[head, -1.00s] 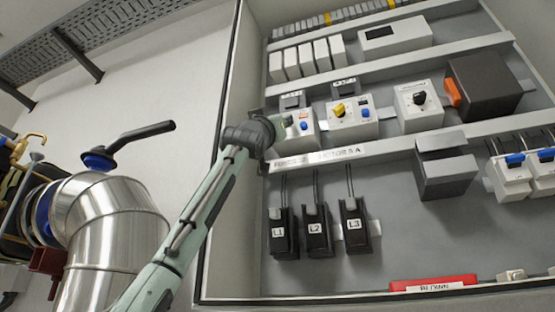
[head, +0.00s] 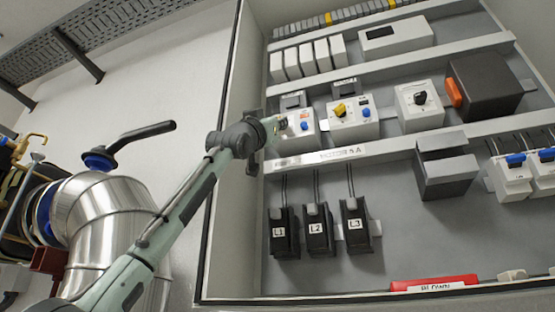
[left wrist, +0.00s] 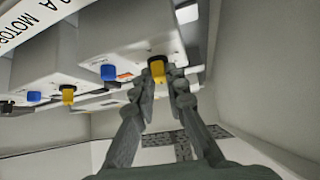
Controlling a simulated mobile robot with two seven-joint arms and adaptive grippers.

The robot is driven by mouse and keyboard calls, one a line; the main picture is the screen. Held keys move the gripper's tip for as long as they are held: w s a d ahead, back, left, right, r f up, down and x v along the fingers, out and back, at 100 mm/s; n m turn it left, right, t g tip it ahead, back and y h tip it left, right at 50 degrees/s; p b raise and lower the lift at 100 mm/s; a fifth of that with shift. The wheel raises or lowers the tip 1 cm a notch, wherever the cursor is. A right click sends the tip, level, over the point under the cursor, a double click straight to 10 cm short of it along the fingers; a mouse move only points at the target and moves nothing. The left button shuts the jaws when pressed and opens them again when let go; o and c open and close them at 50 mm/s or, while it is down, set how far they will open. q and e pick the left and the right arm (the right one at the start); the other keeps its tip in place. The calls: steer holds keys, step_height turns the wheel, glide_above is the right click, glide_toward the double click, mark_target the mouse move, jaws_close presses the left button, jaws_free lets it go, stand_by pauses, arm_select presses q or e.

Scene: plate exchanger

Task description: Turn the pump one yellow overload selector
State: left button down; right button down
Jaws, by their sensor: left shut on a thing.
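My left gripper (left wrist: 160,88) is at the leftmost overload unit (head: 304,127) in the cabinet. In the left wrist view its two fingers are shut on the sides of that unit's yellow selector (left wrist: 157,70). A blue button (left wrist: 108,72) sits beside the selector on the same unit. In the head view the gripper (head: 279,124) hides most of this selector. A second unit to the right has its own yellow selector (head: 340,109) and blue button (head: 366,112), with nothing touching them. The unit labels are too small to read. My right gripper is not in view.
A unit with a black knob (head: 420,97) and a dark box with an orange handle (head: 453,92) stand further right. Black blocks marked L1, L2 and L3 (head: 318,232) hang below. The cabinet's left wall is close to my arm. A silver pipe (head: 105,225) is outside at left.

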arm_select(q)
steer(key=shift+m+g+h, duration=0.5)
steer(key=shift+m+h, duration=0.3)
steer(key=shift+m, duration=0.3)
steer(key=c, duration=1.5)
jaws_free()
steer(key=shift+c, duration=0.2)
steer(key=shift+f, duration=0.1)
steer(key=v, duration=1.2)
steer(key=shift+a, duration=0.1)
